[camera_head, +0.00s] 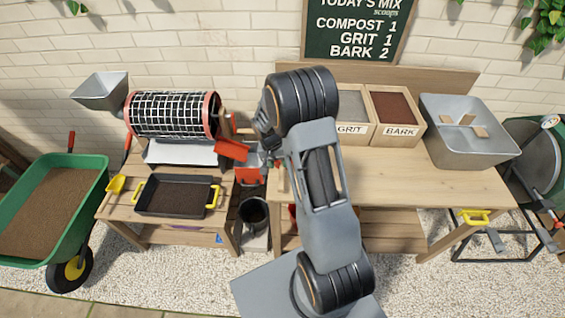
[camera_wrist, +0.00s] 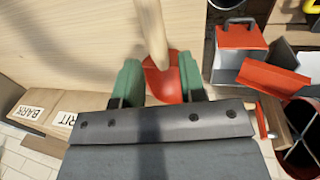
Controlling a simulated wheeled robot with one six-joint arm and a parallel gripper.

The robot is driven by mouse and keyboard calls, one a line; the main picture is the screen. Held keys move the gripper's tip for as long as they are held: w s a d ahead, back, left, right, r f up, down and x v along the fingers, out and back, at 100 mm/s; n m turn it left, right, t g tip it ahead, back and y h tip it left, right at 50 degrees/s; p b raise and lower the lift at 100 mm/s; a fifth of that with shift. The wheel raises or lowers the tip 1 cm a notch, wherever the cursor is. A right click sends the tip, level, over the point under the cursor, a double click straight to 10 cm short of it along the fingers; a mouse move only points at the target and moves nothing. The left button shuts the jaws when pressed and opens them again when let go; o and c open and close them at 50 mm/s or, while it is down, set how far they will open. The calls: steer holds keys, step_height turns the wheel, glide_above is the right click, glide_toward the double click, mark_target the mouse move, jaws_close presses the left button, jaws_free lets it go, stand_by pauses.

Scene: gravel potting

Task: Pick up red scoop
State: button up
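The red scoop (camera_wrist: 165,84) shows in the wrist view, with its red end between my two green finger pads and its pale wooden handle (camera_wrist: 151,28) running up to the top edge. My gripper (camera_wrist: 158,75) is open, with the pads apart on either side of the scoop's red end. The pads hide part of its edges, and I cannot tell whether they touch it. In the head view my arm hides most of the gripper, and I cannot make out the scoop there.
The wooden bench (camera_head: 440,180) holds grit (camera_head: 352,129) and bark (camera_head: 400,131) bins and a grey metal tub (camera_head: 468,155). Left of the gripper stand a mesh drum sieve (camera_head: 172,115) and red-edged chute parts (camera_head: 231,150). A black tray (camera_head: 175,180) sits on the lower table. The bench front is clear.

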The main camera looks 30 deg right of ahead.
mark_target(281, 169)
steer(key=shift+s+d+f+p, duration=0.15)
steer(key=shift+d+f+p, duration=0.1)
steer(key=shift+f, duration=0.95)
steer(key=shift+s+d+f+p, duration=0.2)
steer(key=shift+d+f+p, duration=0.1)
steer(key=shift+f, duration=0.85)
steer(key=shift+s+d+f+p, duration=0.15)
steer(key=shift+d+f+p, duration=0.1)
steer(key=shift+f, duration=0.95)
steer(key=shift+c, duration=0.4)
jaws_close()
